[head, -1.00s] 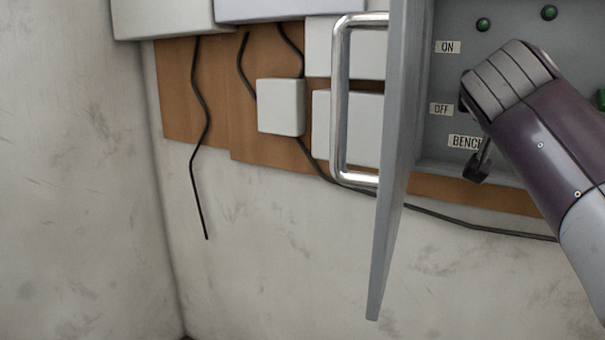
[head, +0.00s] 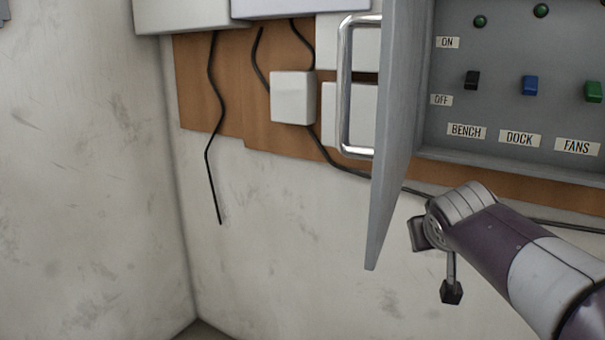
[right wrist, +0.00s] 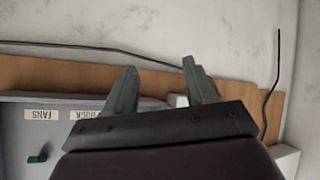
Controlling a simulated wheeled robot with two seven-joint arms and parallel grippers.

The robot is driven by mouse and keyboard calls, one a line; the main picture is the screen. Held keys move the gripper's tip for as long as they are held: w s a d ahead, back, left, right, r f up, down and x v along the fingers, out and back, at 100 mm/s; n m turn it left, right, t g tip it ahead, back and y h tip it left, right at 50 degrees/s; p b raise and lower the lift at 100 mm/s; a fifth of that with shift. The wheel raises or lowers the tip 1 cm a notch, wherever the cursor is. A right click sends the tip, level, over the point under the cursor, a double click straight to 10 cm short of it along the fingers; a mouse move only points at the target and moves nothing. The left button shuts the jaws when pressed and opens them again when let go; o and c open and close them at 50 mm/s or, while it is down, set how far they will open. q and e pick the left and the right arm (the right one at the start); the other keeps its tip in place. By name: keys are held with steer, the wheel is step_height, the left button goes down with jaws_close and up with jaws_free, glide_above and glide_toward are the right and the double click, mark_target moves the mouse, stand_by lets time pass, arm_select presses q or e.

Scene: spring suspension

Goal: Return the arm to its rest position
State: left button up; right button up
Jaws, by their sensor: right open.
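My right arm comes in from the right in the head view. Its gripper (head: 435,263) hangs below the open switch box (head: 480,130), in front of the wall, with its fingers apart and nothing between them. In the right wrist view the two fingers of this gripper (right wrist: 158,78) are spread and empty. The box holds a black switch (head: 472,80) over the BENCH label, a blue switch (head: 530,86) over DOCK and a green switch (head: 594,91) over FANS. The black switch sits between the ON and OFF labels. My left gripper is in neither current view.
The grey box door (head: 395,150) stands open with its metal handle (head: 345,90) to the left. A brown board (head: 220,100) carries white boxes and black cables. A cable runs behind my right arm.

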steer(key=s+a+f+g+y, duration=0.1)
steer(key=s+f+g, duration=0.2)
steer(key=s+f, duration=0.55)
steer(key=s+a+f+g+y, duration=0.1)
steer(key=s+a+f+g, duration=0.3)
steer(key=f, duration=0.7)
steer(key=s+d+f+g+y, duration=0.1)
steer(key=s+f+g, duration=0.1)
steer(key=s+f, duration=0.65)
step_height(320, 180, up, 18)
steer(key=p, duration=2)
steer(key=shift+f, duration=0.2)
steer(key=shift+s+d, duration=0.1)
